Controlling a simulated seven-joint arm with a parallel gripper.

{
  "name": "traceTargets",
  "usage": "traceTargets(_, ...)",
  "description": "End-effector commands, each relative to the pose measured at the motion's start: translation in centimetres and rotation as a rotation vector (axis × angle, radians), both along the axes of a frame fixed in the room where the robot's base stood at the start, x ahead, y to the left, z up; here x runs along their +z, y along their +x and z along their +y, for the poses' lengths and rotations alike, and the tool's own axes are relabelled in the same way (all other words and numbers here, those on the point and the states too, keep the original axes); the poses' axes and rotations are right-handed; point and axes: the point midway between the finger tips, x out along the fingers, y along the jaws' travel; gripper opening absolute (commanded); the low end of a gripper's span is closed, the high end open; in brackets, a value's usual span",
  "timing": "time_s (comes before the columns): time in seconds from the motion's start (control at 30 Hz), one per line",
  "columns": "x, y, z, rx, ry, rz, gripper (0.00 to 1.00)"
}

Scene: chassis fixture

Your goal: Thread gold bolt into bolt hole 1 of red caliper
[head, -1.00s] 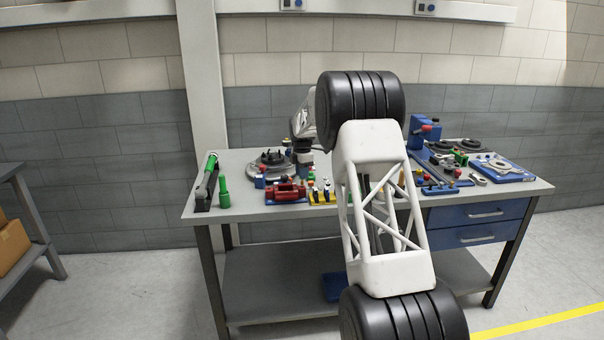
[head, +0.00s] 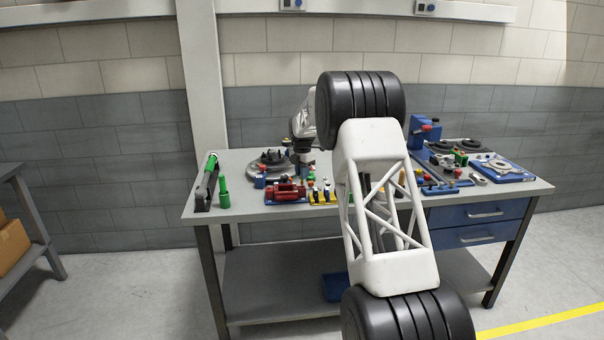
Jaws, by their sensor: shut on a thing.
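The red caliper (head: 287,193) sits in a fixture near the front edge of the workbench, left of centre. My gripper (head: 304,172) points down just behind and to the right of the caliper, low over the bench. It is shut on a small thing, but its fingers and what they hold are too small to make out. I cannot pick out the gold bolt or bolt hole 1 at this distance. I cannot tell whether anything in my gripper touches the caliper.
A yellow rack (head: 322,198) with small parts stands right of the caliper. A grey disc (head: 272,162) lies behind it. Blue fixtures (head: 501,170) fill the right side. My large arm links hide the bench's middle.

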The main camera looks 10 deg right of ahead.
Motion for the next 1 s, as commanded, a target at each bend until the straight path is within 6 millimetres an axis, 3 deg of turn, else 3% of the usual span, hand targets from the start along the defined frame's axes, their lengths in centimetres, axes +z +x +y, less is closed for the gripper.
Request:
traceTargets(0.4, -0.04, 0.00, 0.00, 0.248, 0.000, 0.000, 0.00)
traceTargets(1.0, 0.06, -0.01, 0.00, 0.348, 0.000, 0.000, 0.00)
